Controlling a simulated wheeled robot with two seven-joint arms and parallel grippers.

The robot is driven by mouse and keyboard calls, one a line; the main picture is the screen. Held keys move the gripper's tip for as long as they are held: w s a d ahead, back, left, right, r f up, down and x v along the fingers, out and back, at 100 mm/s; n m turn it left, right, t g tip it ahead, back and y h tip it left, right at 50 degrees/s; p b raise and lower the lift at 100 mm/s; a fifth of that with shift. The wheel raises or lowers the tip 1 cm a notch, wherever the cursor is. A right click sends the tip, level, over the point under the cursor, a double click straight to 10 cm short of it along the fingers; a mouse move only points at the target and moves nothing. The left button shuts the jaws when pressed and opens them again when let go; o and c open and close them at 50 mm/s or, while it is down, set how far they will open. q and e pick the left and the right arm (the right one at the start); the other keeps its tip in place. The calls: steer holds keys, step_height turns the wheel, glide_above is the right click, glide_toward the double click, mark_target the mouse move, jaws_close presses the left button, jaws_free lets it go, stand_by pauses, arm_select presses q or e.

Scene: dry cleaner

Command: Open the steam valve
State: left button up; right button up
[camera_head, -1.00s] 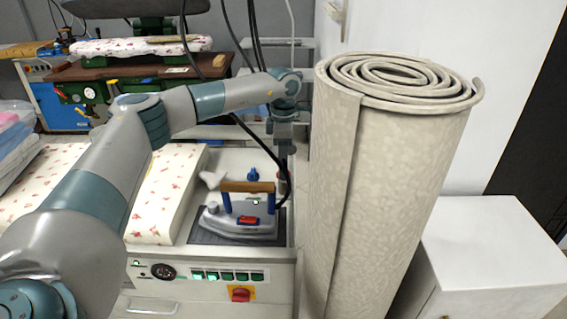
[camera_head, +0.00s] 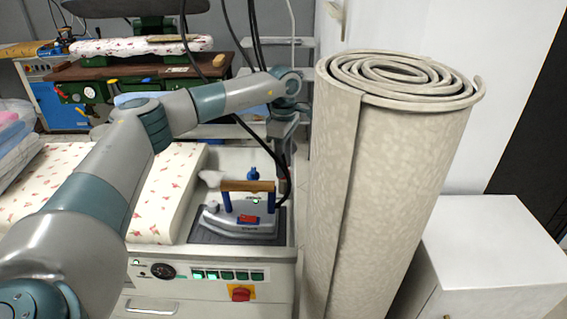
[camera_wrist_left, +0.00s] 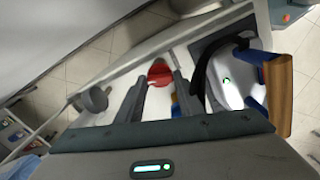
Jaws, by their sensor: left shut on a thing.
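A round red valve knob (camera_wrist_left: 160,73) shows in the left wrist view, between the tips of my left gripper (camera_wrist_left: 161,82). The gripper's two dark fingers are shut on the knob, one on each side. In the head view my left arm reaches over the ironing table from the left, and its gripper (camera_head: 282,153) points down at the table's back right corner. There the valve is hidden or too small to make out. My right gripper is not in view.
A steam iron (camera_head: 240,220) with a brown handle stands on a dark pad left of the gripper; its black hose curves close by. A tall rolled carpet (camera_head: 400,180) stands just to the right. A floral padded board (camera_head: 165,200) lies left of the iron.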

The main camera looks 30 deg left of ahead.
arm_select(q)
steer(key=m, duration=0.5)
steer(key=shift+m, duration=0.3)
steer(key=m, duration=0.4)
steer(key=shift+m+b, duration=0.3)
steer(key=shift+b, duration=0.1)
steer(key=m, duration=0.4)
steer(key=shift+r, duration=0.1)
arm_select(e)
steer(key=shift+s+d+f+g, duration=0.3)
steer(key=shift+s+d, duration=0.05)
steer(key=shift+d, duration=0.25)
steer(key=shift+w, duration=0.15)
arm_select(q)
steer(key=o, duration=1.1)
